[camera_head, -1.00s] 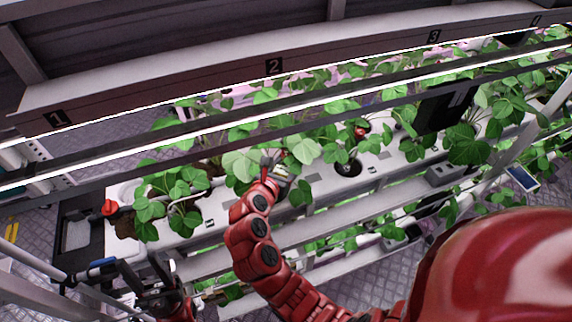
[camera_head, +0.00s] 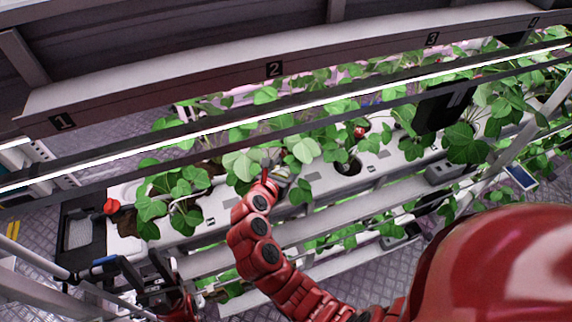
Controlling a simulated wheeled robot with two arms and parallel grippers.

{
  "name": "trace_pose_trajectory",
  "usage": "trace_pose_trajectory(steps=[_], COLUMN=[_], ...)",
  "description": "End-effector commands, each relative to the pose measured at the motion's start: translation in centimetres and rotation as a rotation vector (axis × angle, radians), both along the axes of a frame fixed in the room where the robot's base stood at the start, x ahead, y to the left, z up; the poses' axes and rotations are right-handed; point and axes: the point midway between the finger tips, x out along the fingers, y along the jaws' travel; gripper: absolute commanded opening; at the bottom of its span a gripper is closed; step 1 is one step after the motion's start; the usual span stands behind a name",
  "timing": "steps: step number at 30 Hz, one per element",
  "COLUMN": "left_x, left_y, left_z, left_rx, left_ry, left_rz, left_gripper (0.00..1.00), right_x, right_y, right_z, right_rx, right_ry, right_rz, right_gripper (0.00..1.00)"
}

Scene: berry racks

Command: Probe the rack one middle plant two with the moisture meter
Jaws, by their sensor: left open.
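The rack's white planter trough (camera_head: 222,212) runs across the view with several leafy green plants. A plant with broad leaves (camera_head: 243,163) stands near the middle, where my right arm reaches in. My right gripper (camera_head: 281,174) is among these leaves at the trough's front edge. A small pale piece shows at its tip, too small to identify as the moisture meter. Leaves hide its fingers. My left gripper (camera_head: 150,277), dark with fingers apart, is at the lower left, in front of the trough and clear of the plants.
A leafy plant (camera_head: 178,190) grows at the trough's left end, near a red knob (camera_head: 111,206). Light bars and a numbered beam (camera_head: 170,95) cross above. A black panel (camera_head: 442,108) hangs at the right. A lower rail (camera_head: 330,222) runs below the trough.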

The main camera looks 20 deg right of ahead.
Motion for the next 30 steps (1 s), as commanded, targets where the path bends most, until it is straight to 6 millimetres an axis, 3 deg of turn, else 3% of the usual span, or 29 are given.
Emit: trace_pose_trajectory(steps=[16, 30], left_x=[0.0, 0.0], left_y=[0.0, 0.0], left_z=[0.2, 0.0], left_rx=[0.0, 0.0], left_ry=[0.0, 0.0], left_rz=[0.0, 0.0], left_gripper=[0.5, 0.5], right_x=[0.0, 0.0], right_y=[0.0, 0.0], right_z=[-0.2, -1.5], right_rx=[0.0, -0.001], right_ry=[-0.001, 0.0], right_rz=[0.0, -0.001], right_gripper=[0.0, 0.0])
